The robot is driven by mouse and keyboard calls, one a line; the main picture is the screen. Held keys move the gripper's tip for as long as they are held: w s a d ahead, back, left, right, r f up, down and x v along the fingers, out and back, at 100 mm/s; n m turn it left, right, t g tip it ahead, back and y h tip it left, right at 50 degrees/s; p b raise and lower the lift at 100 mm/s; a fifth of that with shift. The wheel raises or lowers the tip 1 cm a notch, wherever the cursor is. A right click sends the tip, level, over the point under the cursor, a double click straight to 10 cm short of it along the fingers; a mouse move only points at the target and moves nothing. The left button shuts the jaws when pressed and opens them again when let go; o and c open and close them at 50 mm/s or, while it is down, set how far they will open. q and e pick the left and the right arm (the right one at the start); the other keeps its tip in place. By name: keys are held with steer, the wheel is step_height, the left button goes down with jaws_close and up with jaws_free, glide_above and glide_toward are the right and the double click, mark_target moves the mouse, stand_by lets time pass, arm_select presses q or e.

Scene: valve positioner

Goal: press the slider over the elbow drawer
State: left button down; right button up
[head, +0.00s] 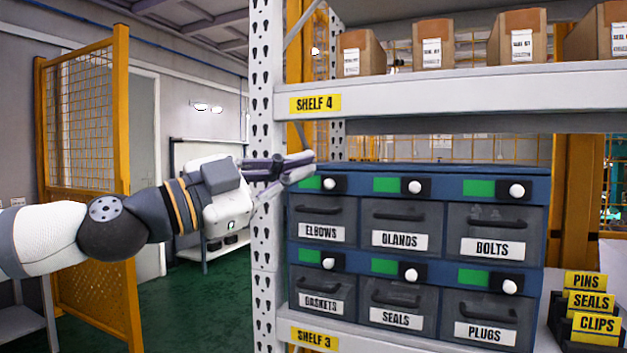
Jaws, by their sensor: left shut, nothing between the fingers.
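The elbow drawer (321,219), labelled ELBOWS, is the top left drawer of a blue cabinet and looks shut. Over it is a slider with a white knob (328,184) on a black plate, with a green patch to its left. My left gripper (308,168) comes in from the left with its fingers shut and empty. Its fingertips are in front of the cabinet's upper left corner, just up and left of the knob, and partly cover the green patch. I cannot tell whether they touch it. My right gripper is not in view.
Other drawers, such as GLANDS (402,225) and GASKETS (319,293), have similar knobs and green patches. The perforated shelf post (263,250) stands close beside my left gripper. The shelf 4 board (450,95) runs above the cabinet. Labelled bins (592,305) stand at right.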

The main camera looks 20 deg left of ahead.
mark_target(331, 176)
arm_select(q)
steer(key=w+d+b, duration=0.1)
steer(key=w, duration=0.1)
steer(key=w+b, duration=0.1)
steer(key=w, duration=0.2)
steer(key=w+d+f+b, duration=0.1)
steer(key=w, duration=0.2)
steer(key=shift+d, duration=0.35)
steer(key=shift+a+f, duration=0.15)
steer(key=shift+a, duration=0.2)
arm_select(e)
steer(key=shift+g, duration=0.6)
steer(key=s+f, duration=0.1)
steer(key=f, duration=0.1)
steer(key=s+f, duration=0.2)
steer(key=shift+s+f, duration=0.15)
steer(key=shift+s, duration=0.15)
arm_select(q)
steer(key=shift+d, duration=0.1)
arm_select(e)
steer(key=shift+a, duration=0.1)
